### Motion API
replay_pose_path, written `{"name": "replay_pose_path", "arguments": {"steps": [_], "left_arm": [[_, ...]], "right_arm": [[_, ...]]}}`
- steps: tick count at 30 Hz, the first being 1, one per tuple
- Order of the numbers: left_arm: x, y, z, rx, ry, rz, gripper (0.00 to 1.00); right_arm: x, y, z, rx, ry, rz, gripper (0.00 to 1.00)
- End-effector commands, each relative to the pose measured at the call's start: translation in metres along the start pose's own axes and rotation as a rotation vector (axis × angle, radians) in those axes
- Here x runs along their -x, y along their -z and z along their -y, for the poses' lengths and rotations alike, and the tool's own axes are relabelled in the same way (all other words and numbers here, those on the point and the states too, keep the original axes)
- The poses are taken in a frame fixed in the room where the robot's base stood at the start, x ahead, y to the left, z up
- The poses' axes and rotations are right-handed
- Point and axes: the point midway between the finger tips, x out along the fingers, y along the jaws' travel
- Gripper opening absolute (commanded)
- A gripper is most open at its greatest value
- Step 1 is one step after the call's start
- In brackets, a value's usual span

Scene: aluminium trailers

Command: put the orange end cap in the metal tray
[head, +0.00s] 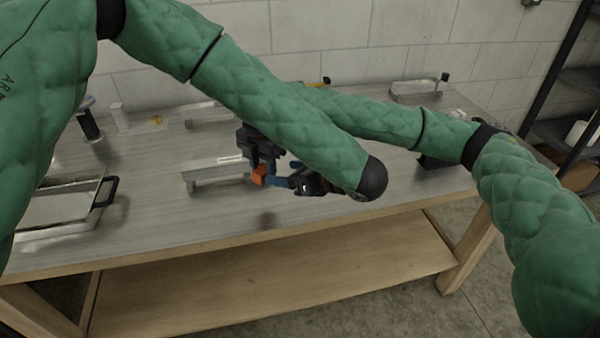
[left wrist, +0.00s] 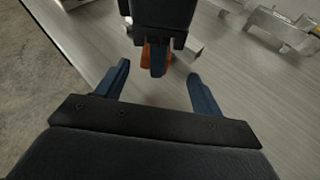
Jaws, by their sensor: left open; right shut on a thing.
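The orange end cap (head: 260,172) is held above the table by my right gripper (head: 262,165), which is shut on it. In the left wrist view the cap (left wrist: 146,54) is partly hidden behind the right gripper's blue fingers (left wrist: 158,62). My left gripper (head: 284,182) is open and points at the cap from the right. Its blue fingertips (left wrist: 157,80) are apart, with the cap in front of the gap and nothing visibly between them. The metal tray (head: 60,207) lies at the table's left, with a black handle at its right end; my left arm partly hides it.
An aluminium channel piece (head: 215,172) lies behind the grippers, and another bracket (head: 208,115) is further back. A black-and-silver post (head: 89,122) stands at back left. The table (head: 160,225) is clear between tray and grippers. My forearms cross above it.

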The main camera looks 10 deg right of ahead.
Motion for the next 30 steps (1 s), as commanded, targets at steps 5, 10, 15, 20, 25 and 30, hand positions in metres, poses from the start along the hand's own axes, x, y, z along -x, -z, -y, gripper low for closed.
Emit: {"name": "replay_pose_path", "arguments": {"steps": [5, 10, 15, 20, 25, 30], "left_arm": [[-0.030, -0.001, -0.001, 0.001, -0.002, 0.002, 0.67], [-0.054, 0.000, -0.001, 0.000, -0.002, 0.000, 0.67], [-0.070, -0.001, 0.000, 0.001, -0.001, 0.000, 0.67], [-0.076, 0.000, 0.000, 0.000, 0.000, 0.000, 0.67], [-0.077, 0.000, 0.000, 0.000, 0.000, 0.000, 0.67], [-0.077, 0.000, 0.000, 0.000, 0.000, 0.000, 0.54]], "right_arm": [[0.000, 0.000, 0.000, 0.000, 0.000, 0.000, 0.14], [0.000, 0.000, 0.000, 0.000, 0.000, 0.000, 0.14], [0.000, 0.000, 0.000, 0.000, 0.000, 0.000, 0.14], [0.000, 0.000, 0.000, 0.000, 0.000, 0.000, 0.14], [0.000, 0.000, 0.000, 0.000, 0.000, 0.000, 0.14], [0.000, 0.000, 0.000, 0.000, 0.000, 0.000, 0.14]]}}
